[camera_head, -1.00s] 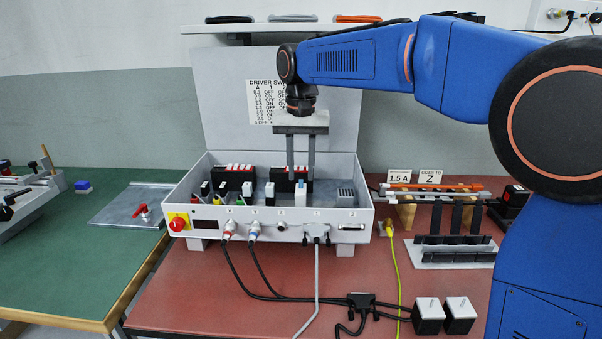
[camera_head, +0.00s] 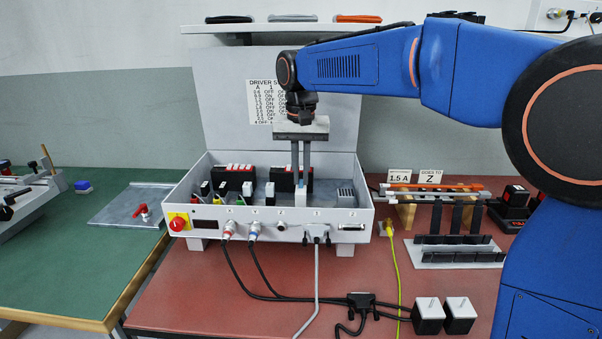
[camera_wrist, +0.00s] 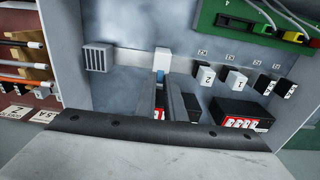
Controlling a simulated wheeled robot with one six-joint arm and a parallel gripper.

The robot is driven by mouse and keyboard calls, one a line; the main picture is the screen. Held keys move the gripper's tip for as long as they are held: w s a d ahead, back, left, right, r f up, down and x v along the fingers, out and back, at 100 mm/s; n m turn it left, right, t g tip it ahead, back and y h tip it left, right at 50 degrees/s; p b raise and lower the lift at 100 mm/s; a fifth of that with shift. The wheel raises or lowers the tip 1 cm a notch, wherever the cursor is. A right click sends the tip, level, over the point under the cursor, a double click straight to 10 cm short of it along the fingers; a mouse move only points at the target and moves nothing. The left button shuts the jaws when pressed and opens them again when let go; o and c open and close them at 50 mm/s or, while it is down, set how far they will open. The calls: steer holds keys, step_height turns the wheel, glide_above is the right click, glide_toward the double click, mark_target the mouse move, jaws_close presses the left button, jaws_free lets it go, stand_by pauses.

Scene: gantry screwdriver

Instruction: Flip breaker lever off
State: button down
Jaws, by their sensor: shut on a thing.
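The breaker is a small white block (camera_head: 300,199) in the open grey control box (camera_head: 275,222), right of the black driver modules. It also shows in the wrist view (camera_wrist: 162,57). Its light blue lever (camera_wrist: 160,75) shows partly between my fingertips and is mostly hidden by them. My gripper (camera_head: 301,184) points down into the box, with its two fingers close together at the top of the breaker. In the wrist view my gripper (camera_wrist: 164,79) is shut on the lever, one finger on each side.
White switch blocks (camera_wrist: 206,76) and a black driver module (camera_wrist: 236,112) sit close to my fingers. The box's raised lid (camera_head: 225,95) stands behind. A red stop button (camera_head: 178,223), cables and connectors line the front. The red bench (camera_head: 200,295) has free room at front left.

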steer(key=s+t, duration=0.1)
steer(key=t, duration=0.1)
steer(key=shift+s+t, duration=0.15)
steer(key=shift+t, duration=0.15)
steer(key=shift+s+t, duration=0.25)
steer(key=shift+t, duration=0.4)
steer(key=shift+s+t, duration=0.2)
steer(key=shift+t, duration=0.45)
steer(key=c, duration=1.8)
jaws_free()
steer(key=shift+c, duration=0.2)
steer(key=v, duration=1.7)
steer(key=shift+s+a, duration=0.2)
steer(key=shift+s, duration=0.05)
